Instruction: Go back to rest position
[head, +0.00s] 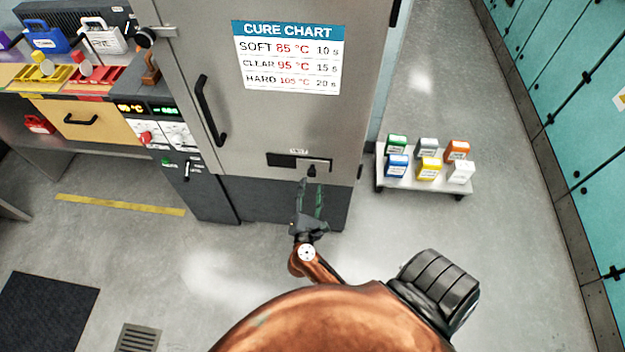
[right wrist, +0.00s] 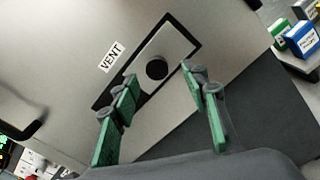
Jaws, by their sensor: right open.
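My right gripper (head: 311,200) reaches up in front of the lower part of a tall grey cabinet. It also shows in the right wrist view (right wrist: 160,95), its green-padded fingers wide apart with nothing between them. Beyond the fingertips is the vent (right wrist: 180,52), a dark slot with a light sliding plate and a round black knob (right wrist: 157,68). In the head view the vent (head: 285,160) shows its dark part at the left and the plate at the right. The fingers look apart from the knob. My left gripper is not in view.
The cabinet door (head: 270,120) carries a cure chart (head: 288,57) and a black handle (head: 211,110). A low white cart (head: 425,187) with several coloured containers stands to the right. Teal lockers (head: 580,130) line the right side. The grey floor between is open.

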